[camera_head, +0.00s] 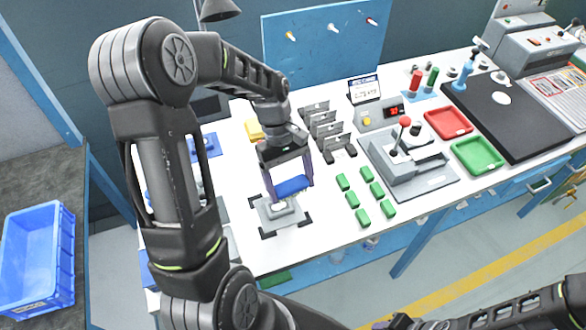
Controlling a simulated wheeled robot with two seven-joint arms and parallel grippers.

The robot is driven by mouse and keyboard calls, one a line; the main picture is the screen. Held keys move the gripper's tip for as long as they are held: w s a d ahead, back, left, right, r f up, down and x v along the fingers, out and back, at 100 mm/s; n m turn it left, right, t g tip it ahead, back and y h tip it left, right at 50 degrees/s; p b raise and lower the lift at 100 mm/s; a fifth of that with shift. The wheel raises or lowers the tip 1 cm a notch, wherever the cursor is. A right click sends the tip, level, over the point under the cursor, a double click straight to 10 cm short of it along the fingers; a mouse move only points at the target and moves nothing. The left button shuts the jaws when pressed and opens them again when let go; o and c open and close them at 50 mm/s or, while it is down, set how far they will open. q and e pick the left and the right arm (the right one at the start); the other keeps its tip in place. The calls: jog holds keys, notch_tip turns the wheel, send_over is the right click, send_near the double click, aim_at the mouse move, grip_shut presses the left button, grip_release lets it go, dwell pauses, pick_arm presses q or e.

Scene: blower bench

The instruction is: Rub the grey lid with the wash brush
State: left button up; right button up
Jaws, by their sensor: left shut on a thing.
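The wash brush (293,186) shows as a blue block between the fingers of my left gripper (288,183). The gripper is shut on it and points down. The grey lid (279,211) lies flat on the white bench between black corner marks, directly below and slightly in front of the brush. The brush hides the far part of the lid. I cannot tell whether the brush touches the lid. My right arm shows at the bottom right, but its gripper is not in view.
Several green blocks (361,217) lie right of the lid. Grey upright holders (322,128) stand behind, and a grey fixture with a red-knobbed lever (404,122) stands further right. Red (448,123) and green (477,154) trays lie beyond. A blue crate (38,262) is at far left.

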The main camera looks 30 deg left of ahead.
pick_arm(q)
jog(key=shift+w+r+p, duration=0.1)
jog(key=shift+r+p, duration=0.2)
jog(key=shift+r, duration=0.35)
jog(key=shift+r+p, duration=1.1)
jog(key=shift+r, duration=0.3)
jog(key=shift+d, duration=0.1)
